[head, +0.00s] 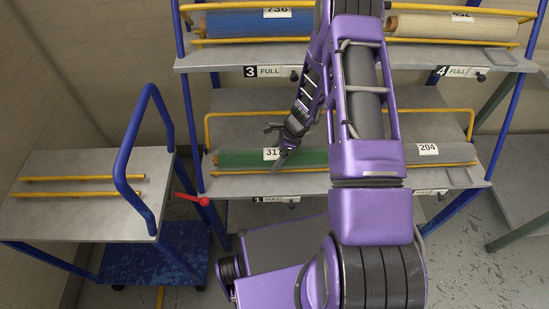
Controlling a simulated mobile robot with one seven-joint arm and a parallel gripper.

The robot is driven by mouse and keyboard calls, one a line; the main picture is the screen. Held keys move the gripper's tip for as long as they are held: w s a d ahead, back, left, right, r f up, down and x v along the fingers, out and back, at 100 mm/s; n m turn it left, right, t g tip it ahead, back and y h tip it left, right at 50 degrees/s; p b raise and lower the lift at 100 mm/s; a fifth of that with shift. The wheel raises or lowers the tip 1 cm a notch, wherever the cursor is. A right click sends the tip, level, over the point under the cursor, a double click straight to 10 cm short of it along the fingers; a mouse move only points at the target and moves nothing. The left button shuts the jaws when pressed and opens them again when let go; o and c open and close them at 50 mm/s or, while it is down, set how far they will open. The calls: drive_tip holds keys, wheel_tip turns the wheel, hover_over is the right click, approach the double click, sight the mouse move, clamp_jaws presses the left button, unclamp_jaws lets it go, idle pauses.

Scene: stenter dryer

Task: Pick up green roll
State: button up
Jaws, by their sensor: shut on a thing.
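The green roll (235,158) lies lengthwise on the lower shelf, in the slot marked 1. It has a white label reading 317 and a yellow rail in front of it. My gripper (279,152) is at the roll beside the label and is shut on it. My fingers partly cover the roll there. My arm hides what lies just to the right of the roll. The roll appears still level on the shelf.
A grey roll (455,153) labelled 204 lies right of my arm. Above are a blue roll (235,24) and a cream roll (480,28). A cart (70,165) with yellow rails and a blue handle stands at left, its top empty.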

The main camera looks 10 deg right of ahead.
clamp_jaws()
drive_tip(key=shift+r, duration=0.1)
